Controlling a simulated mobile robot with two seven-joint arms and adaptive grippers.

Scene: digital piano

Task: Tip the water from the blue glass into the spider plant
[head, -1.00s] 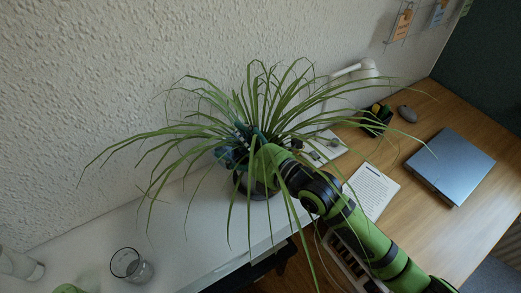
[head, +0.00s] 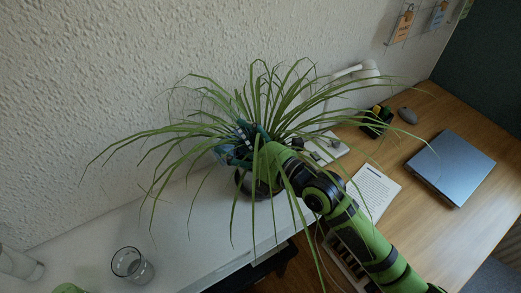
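The spider plant (head: 262,112) stands in a dark pot (head: 255,187) on the white surface against the wall, its long leaves arching widely. My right arm reaches in from the lower right. My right gripper (head: 243,140) is among the leaves above the pot, shut on the blue glass (head: 228,154). The glass is teal-blue and looks tilted, its mouth toward the left; leaves and the gripper partly hide it. Water cannot be made out. My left gripper is not in view.
A clear glass (head: 131,265) stands on the white surface (head: 180,225) at the lower left. A white cylindrical thing (head: 20,263) is at the left edge.

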